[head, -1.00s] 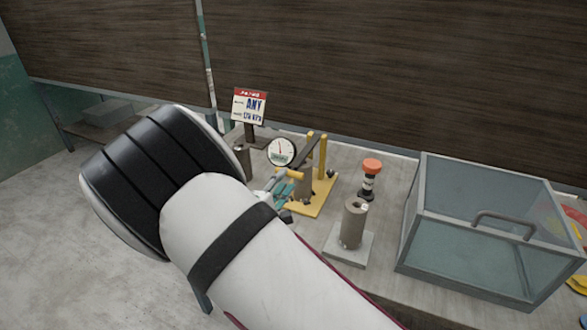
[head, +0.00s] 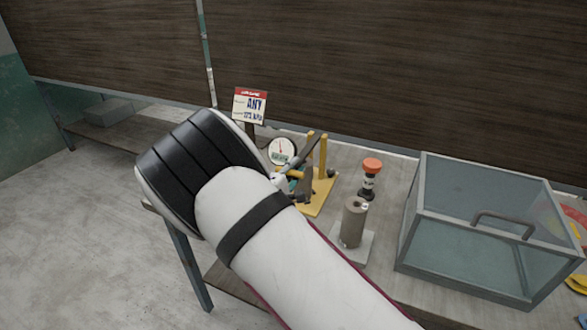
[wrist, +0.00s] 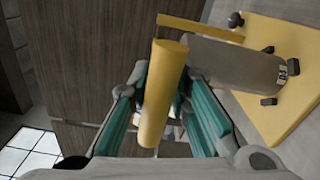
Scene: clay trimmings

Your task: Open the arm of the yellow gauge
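The yellow gauge (head: 316,208) stands on the bench with a yellow base, upright yellow posts and a round white dial (head: 282,151). In the wrist view its yellow base (wrist: 287,85) is at the right, with a grey cylinder (wrist: 235,60) over it. A yellow round handle (wrist: 162,95) stands between the teal pads of my gripper (wrist: 163,85). The pads look apart, with gaps beside the handle; contact is not clear. In the head view my arm largely hides the gripper. A dark grey bar (head: 304,154) slants by the dial; whose part it is, I cannot tell.
A red-topped stamp-like object (head: 371,180) and a grey cylinder on a plate (head: 353,222) stand right of the gauge. A glass box (head: 480,235) with a handle fills the bench's right. A sign (head: 250,106) stands behind. A dark wood wall closes the back.

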